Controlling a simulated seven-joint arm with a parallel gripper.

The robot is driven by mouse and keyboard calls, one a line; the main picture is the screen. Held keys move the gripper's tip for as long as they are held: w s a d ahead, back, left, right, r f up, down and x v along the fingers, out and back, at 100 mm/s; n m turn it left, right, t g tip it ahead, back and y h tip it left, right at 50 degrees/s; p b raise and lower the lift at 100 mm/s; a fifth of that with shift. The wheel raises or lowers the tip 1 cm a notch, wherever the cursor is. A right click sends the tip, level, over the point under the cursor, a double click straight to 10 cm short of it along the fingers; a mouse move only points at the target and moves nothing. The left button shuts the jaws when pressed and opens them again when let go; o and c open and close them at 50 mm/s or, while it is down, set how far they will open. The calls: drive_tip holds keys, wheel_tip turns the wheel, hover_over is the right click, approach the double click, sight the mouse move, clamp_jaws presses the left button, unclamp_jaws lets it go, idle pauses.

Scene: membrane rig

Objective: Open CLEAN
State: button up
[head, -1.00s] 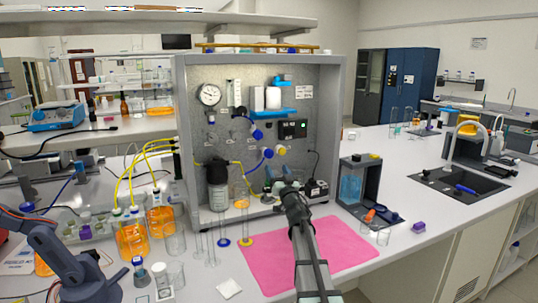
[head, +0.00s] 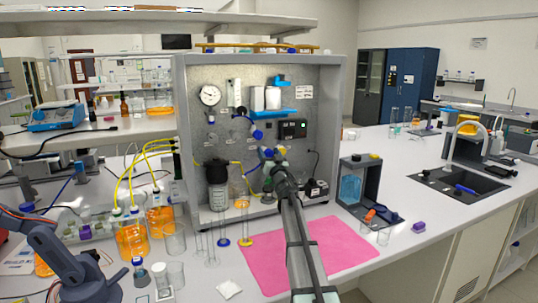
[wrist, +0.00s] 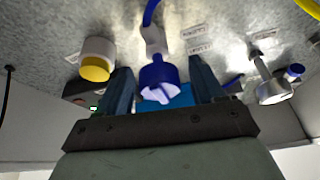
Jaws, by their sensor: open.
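A blue valve knob (wrist: 158,78) with a white cross-shaped face shows in the wrist view, on a white fitting against the panel. My gripper (wrist: 161,68) is open, with one finger on each side of this knob; whether they touch it I cannot tell. In the head view my gripper (head: 271,155) is up at the panel's lower middle and hides part of the fittings there. Another blue knob (head: 257,134) sits just above and left of it. Small labels (wrist: 197,40) are beside the knob, too blurred to read, so I cannot tell which valve is CLEAN.
A yellow-ended white cylinder (wrist: 97,60) is left of the fingers in the wrist view, and a metal valve (wrist: 272,88) is to the right. A pink mat (head: 345,245) lies in front.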

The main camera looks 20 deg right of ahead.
drive_tip(key=c, duration=1)
drive_tip(key=shift+n+y, duration=0.4)
drive_tip(key=n+y, duration=0.1)
drive_tip(key=n, duration=0.1)
drive_tip(key=n+y, duration=0.1)
drive_tip(key=n, duration=0.2)
drive_tip(key=shift+n+y, duration=0.3)
drive_tip(key=shift+y, duration=0.1)
drive_tip(key=n+y, duration=0.1)
drive_tip(key=n, duration=0.2)
drive_tip(key=n+g+y, duration=0.1)
drive_tip(key=n+y, duration=0.1)
drive_tip(key=n, duration=0.1)
drive_tip(key=shift+n, duration=0.3)
drive_tip(key=n+g, duration=0.1)
drive_tip(key=n, duration=0.1)
drive_tip(key=n+g+y, duration=0.1)
drive_tip(key=n, duration=0.2)
drive_tip(key=shift+n+y, duration=0.3)
drive_tip(key=shift+a+n+g, duration=0.15)
drive_tip(key=shift+n+g, duration=0.85)
drive_tip(key=shift+n, duration=1.3)
drive_tip(key=shift+c, duration=0.2)
